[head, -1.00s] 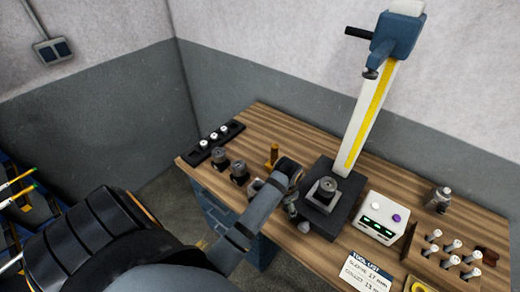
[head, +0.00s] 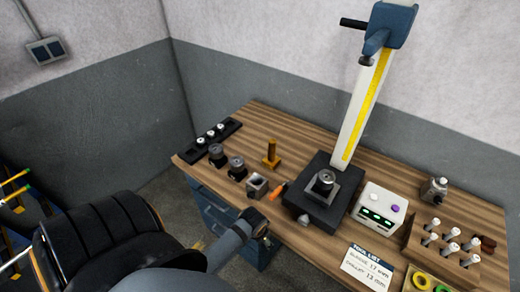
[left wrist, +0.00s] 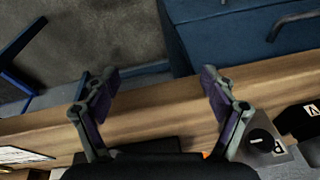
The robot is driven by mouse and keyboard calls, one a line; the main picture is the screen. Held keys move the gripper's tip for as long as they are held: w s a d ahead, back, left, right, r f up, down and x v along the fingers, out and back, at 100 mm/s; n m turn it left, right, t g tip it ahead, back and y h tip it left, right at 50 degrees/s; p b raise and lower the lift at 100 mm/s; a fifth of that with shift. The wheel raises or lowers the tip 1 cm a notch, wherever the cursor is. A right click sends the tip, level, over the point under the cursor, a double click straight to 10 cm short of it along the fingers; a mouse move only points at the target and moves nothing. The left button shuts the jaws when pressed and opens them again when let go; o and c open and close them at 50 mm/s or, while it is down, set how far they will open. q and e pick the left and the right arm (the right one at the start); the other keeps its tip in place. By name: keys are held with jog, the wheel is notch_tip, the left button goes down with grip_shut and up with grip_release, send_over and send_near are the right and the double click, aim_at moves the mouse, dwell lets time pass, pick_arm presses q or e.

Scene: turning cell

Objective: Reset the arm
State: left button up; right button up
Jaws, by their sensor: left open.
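My left arm comes in from the left in the head view and ends over the front edge of the wooden bench (head: 300,262). Its gripper shows only as a small dark end (head: 264,236), seen from behind. In the left wrist view my left gripper (left wrist: 160,78) has its two fingers wide apart, with nothing between them but the bench edge and floor below. My right gripper is in neither view.
The column gauge (head: 362,110), white display box (head: 380,208) and peg rack (head: 432,262) stand to the right. Blue drawers (head: 222,215) are below.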

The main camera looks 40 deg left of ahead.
pick_arm(q)
jog(key=shift+f, duration=0.2)
jog(key=s+a+f+b, duration=0.1)
jog(key=s+f+b, duration=0.3)
jog(key=f, duration=0.9)
jog(key=s+a+f+b, duration=0.1)
jog(key=s+f+b, duration=0.35)
jog(key=f, duration=0.95)
jog(key=s+f, duration=0.5)
jog(key=s, duration=0.3)
jog(key=s+f+n+g+b, duration=0.1)
jog(key=s+f, duration=0.4)
jog(key=s, duration=0.3)
jog(key=shift+s+a+f, duration=0.2)
jog(key=shift+a+f, duration=0.15)
jog(key=shift+f, duration=0.05)
